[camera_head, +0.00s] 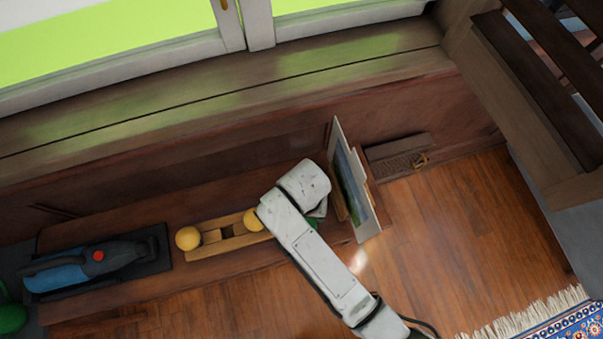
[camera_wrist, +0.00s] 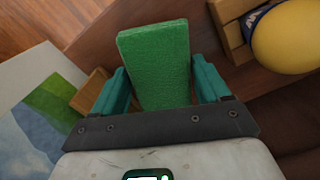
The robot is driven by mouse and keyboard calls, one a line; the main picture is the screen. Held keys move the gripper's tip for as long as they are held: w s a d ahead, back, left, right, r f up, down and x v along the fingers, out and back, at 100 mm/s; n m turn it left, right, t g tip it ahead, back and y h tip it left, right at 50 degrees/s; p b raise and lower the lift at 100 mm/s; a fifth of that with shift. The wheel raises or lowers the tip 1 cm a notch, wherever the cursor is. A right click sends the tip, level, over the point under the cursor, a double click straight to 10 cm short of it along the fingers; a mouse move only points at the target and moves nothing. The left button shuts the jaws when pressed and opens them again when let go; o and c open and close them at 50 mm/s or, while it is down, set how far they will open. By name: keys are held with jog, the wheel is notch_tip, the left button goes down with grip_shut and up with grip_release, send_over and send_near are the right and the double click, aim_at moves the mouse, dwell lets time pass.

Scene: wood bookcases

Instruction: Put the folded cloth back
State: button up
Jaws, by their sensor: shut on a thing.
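The green folded cloth (camera_wrist: 155,52) is a thick block with a rough surface. In the wrist view it stands between the two teal fingers of my gripper (camera_wrist: 160,82), which is shut on it. In the head view only a small green patch of the cloth (camera_head: 313,223) shows beside my white arm. My arm hides the fingers there. The cloth is over the low wooden shelf (camera_head: 210,277), between the wooden rack and the leaning picture. I cannot tell whether it touches the shelf.
A wooden rack (camera_head: 202,252) with yellow balls (camera_head: 187,238) lies left of my gripper. A blue and grey tool (camera_head: 90,266) lies on a dark mat farther left. The wooden floor (camera_head: 460,235) at right is clear.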

jog(key=shift+w+a+f, duration=0.2)
jog(key=shift+w+f, duration=0.15)
jog(key=shift+f, duration=0.1)
jog(key=shift+w+a+f, duration=0.1)
jog(key=shift+w+f, duration=0.05)
jog(key=shift+f, duration=1.65)
jog(key=o, duration=1.1)
jog(key=shift+r, duration=0.1)
notch_tip(320, 180, up, 12)
jog(key=shift+w+f, duration=0.1)
jog(key=shift+w, duration=0.05)
